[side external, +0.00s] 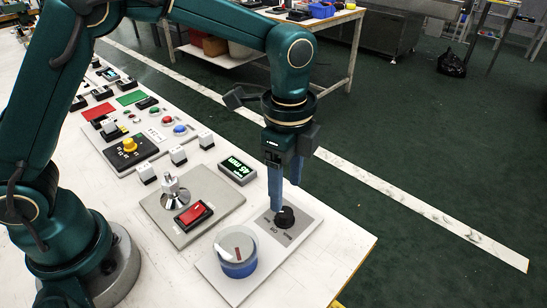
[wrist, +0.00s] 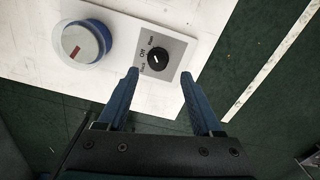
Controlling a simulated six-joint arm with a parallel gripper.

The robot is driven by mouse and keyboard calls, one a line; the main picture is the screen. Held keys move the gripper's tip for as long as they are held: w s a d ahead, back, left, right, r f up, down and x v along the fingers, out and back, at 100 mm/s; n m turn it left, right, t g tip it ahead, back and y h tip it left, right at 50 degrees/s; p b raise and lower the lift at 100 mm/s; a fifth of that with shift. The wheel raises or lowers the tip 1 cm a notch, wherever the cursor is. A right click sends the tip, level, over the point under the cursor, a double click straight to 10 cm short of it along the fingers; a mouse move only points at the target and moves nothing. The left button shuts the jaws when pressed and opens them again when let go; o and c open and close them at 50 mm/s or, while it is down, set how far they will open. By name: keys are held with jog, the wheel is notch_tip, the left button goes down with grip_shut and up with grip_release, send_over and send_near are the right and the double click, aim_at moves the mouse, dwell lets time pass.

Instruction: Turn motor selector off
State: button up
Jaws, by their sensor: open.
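The motor selector is a black round knob (side external: 284,217) on a grey plate near the table's right front corner. In the wrist view the knob (wrist: 157,58) has a short white mark, set diagonally, with "Off" printed to its left and other labels above and below that. I cannot tell which label the mark points to. My gripper (side external: 286,198) is above the knob, pointing down, with its two blue fingers apart. In the wrist view my gripper (wrist: 160,75) has one fingertip on each side of the plate's lower part, with the knob just beyond them. Nothing is held.
A large blue dial with a grey top and red mark (side external: 237,251) stands left of the selector plate. A red rocker switch (side external: 194,214) and a lit green display (side external: 237,170) are nearby. More buttons and switches line the white table behind. The table edge is close on the right.

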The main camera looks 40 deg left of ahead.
aim_at(285, 212)
jog(key=shift+s+d+f, duration=0.1)
jog(key=shift+f, duration=2.6)
grip_shut()
